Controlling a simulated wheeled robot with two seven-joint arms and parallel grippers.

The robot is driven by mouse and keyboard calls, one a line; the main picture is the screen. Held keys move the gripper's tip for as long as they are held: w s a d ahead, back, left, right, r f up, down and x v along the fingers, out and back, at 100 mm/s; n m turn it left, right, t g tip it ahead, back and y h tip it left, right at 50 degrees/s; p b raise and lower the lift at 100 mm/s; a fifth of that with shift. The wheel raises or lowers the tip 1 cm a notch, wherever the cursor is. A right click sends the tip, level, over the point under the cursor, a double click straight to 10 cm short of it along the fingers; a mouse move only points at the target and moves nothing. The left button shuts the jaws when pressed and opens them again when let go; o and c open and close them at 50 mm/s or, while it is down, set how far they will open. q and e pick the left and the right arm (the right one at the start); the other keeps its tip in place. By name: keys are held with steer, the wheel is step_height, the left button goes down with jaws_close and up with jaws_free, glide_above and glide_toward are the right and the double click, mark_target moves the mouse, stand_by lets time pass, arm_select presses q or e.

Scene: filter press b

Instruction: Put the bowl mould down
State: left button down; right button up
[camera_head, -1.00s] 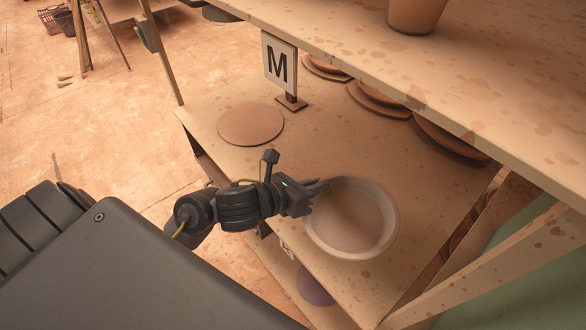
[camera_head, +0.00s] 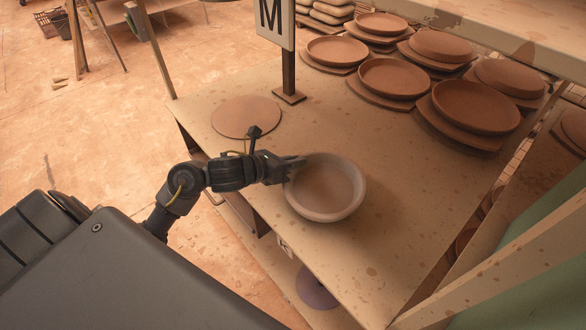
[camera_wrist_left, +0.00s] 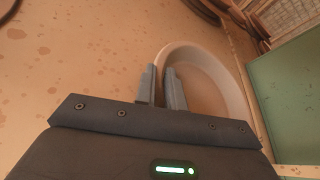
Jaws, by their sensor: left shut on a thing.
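The bowl mould, a pale tan round bowl (camera_head: 327,192), is upright at the front of the wooden shelf (camera_head: 385,235) in the head view. It also shows in the left wrist view (camera_wrist_left: 205,75). My left gripper (camera_head: 300,164) reaches in from the left and is shut on the bowl's rim, one finger inside and one outside. In the left wrist view the fingers (camera_wrist_left: 163,88) straddle the wall. I cannot tell whether the bowl's base touches the shelf. My right gripper is not in view.
A flat round clay-coloured disc (camera_head: 246,117) lies left of the sign marked M (camera_head: 272,22). Several brown dishes on boards (camera_head: 476,106) fill the back right of the shelf. An upper shelf board (camera_head: 500,30) overhangs there. Bare shelf lies right of the bowl.

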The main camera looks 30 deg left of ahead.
arm_select(q)
steer(key=shift+w+a+f, duration=0.15)
steer(key=shift+a+f, duration=0.05)
steer(key=shift+f, duration=0.1)
step_height(320, 180, down, 2)
steer(key=shift+f+p, duration=0.1)
steer(key=shift+p, duration=0.25)
steer(key=shift+f, duration=0.35)
steer(key=shift+f, duration=0.1)
steer(key=c, duration=1.5)
jaws_free()
steer(key=b+v, duration=0.1)
steer(key=v, duration=1)
steer(key=shift+b, duration=0.4)
steer(key=shift+s+a+r, duration=0.2)
steer(key=shift+s+r, duration=0.05)
steer(key=shift+s, duration=0.2)
